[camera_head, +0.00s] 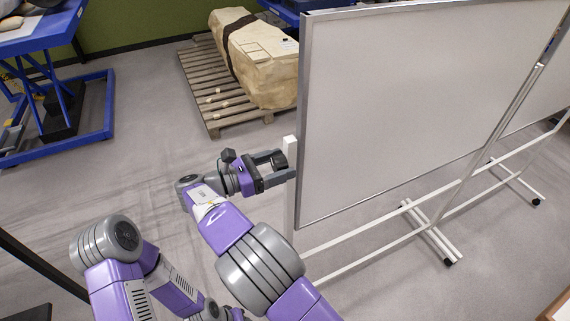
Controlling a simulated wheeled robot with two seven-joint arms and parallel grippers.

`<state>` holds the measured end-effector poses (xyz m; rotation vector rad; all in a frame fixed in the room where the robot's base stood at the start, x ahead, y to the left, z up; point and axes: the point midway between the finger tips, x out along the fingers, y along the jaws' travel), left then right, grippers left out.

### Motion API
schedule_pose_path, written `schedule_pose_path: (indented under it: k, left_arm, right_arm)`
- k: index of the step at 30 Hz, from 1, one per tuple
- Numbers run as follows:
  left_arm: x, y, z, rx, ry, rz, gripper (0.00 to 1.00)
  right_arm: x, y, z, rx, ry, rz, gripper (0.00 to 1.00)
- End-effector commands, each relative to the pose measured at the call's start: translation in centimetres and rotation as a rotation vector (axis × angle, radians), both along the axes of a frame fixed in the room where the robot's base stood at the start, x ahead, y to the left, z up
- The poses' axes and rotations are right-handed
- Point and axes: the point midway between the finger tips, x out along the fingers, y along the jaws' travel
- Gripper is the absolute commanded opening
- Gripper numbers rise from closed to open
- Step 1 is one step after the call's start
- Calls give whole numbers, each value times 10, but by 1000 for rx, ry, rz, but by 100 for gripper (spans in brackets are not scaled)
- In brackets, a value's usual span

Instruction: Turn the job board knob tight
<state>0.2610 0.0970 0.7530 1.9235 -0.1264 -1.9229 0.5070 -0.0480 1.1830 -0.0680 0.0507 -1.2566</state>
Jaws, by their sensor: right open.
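The job board (410,95) is a large pale panel in a grey metal frame on a white wheeled stand, filling the right half of the head view. My right gripper (283,168) is open at the white side post (290,205) of the stand, just left of the board's frame edge. Its fingers point right, toward the post. A small dark piece (279,160) shows between the fingers. It may be the knob, but I cannot tell it clearly from the finger pads, nor whether the fingers touch it. My left arm shows at the lower left, with its gripper out of view.
A large tan plaster-like block (265,65) with a dark strap lies on a wooden pallet (205,85) behind the gripper. A blue lift table (50,40) stands at the upper left. The floor between is open. White stand feet (430,235) extend below the board.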

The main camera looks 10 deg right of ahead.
Motion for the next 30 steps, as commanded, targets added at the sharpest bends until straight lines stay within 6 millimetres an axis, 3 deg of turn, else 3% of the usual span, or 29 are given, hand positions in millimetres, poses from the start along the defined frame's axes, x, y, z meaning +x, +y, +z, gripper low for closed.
schedule_pose_path:
  k: [6, 14, 25, 30]
  left_arm:
    - [0, 0, -3, 0, 0, 0, 43]
    - [0, 0, -3, 0, 0, 0, 43]
    - [0, 0, -3, 0, 0, 0, 43]
    - [0, 0, 1, 0, 0, 0, 43]
  right_arm:
    - [6, -18, 0, 0, -1, 0, 74]
    - [6, -20, 0, 0, -1, 0, 74]
    - [6, -19, 0, -1, -1, 1, 21]
    - [6, -19, 1, 11, -37, 1, 19]
